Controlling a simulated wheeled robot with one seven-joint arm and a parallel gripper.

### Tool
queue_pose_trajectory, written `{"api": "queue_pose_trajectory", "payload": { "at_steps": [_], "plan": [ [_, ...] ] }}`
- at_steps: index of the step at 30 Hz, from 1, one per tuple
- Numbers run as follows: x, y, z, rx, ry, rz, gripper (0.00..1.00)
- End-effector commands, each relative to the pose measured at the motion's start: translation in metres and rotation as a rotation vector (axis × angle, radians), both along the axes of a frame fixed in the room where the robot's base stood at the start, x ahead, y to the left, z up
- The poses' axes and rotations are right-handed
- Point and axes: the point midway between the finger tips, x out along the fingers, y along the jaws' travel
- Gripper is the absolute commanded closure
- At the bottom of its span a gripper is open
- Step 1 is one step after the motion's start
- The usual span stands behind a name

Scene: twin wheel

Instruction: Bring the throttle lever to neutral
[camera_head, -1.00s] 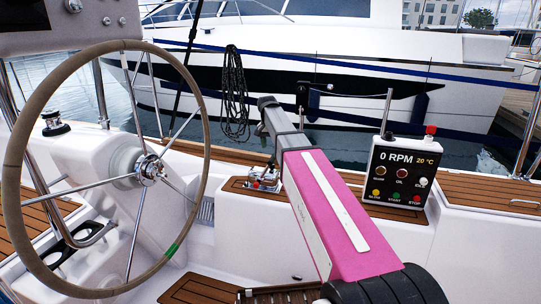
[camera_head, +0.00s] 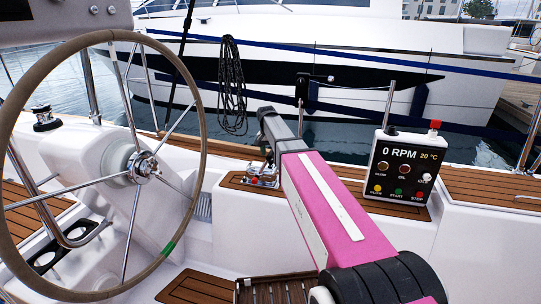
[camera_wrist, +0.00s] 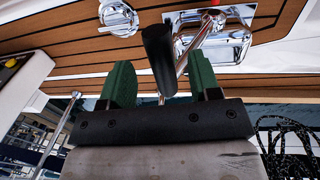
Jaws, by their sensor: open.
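The throttle lever has a black handle (camera_wrist: 160,55) on a chrome shaft, rising from a chrome base plate (camera_wrist: 235,40) in the wrist view. In the head view its base (camera_head: 262,180) shows on the wood-topped ledge, with a red spot; my arm and gripper partly hide the lever. My gripper (camera_wrist: 164,75) is open, with green fingers on both sides of the black handle in the picture. I cannot tell whether either finger touches it; gaps show on both sides. The lever's exact angle is unclear.
The steering wheel (camera_head: 203,130) stands at left. An engine panel (camera_head: 400,168) reading 0 RPM, with buttons, stands to the right of the lever. A round chrome fitting (camera_wrist: 119,17) lies near the lever's base. A white boat lies beyond the water.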

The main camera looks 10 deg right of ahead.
Motion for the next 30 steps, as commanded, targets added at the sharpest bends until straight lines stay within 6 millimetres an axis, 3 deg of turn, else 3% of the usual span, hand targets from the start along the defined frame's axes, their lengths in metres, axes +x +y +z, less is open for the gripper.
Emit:
{"api": "queue_pose_trajectory", "payload": {
  "at_steps": [6,15,21,26,30],
  "plan": [
    [-0.001,-0.001,-0.015,0.0,0.0,0.0,0.43],
    [-0.001,-0.001,-0.016,0.0,0.0,0.0,0.43],
    [-0.001,-0.002,-0.016,0.0,0.0,0.0,1.0],
    [0.001,0.001,-0.015,0.0,0.0,0.001,1.0],
    [0.008,0.016,-0.009,0.0,0.0,0.001,1.0]
  ]
}}
